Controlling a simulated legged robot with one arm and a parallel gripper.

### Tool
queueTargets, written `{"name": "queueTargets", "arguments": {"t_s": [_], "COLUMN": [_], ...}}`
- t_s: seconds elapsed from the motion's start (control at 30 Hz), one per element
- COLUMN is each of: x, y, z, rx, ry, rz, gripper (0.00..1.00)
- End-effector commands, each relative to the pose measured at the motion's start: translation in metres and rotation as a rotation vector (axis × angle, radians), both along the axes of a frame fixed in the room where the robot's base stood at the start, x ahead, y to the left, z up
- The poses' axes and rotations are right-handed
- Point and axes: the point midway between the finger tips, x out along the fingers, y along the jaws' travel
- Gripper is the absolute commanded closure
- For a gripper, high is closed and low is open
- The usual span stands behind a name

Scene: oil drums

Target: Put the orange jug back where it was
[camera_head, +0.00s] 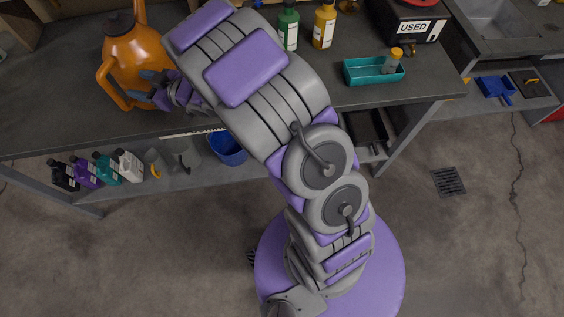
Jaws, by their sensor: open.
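The orange jug (134,52) stands upright on the dark workbench (60,115) at the upper left. Its looped handle shows on its left side, and its narrow neck runs up out of the top of the picture. My gripper (142,86) is open at the jug's lower right side, with its fingers in front of the jug's body. I cannot tell whether the fingers touch it. My gripper and forearm hide part of the jug's right side.
A green bottle (288,30) and a yellow bottle (324,27) stand beyond my arm. Several small bottles and a blue bucket (228,148) sit on the lower shelf.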

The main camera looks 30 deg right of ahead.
Motion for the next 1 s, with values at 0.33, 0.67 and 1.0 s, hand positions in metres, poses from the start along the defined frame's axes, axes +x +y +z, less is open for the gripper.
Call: {"name": "queueTargets", "arguments": {"t_s": [0.33,0.67,1.0], "x": [-0.008,-0.121,-0.306], "y": [-0.126,-0.220,-0.231], "z": [0.024,0.038,0.051], "rx": [-0.332,-0.484,-0.517], "ry": [0.258,0.681,1.213], "rz": [-0.395,-0.691,-0.759], "gripper": [0.45,0.45,0.45]}}
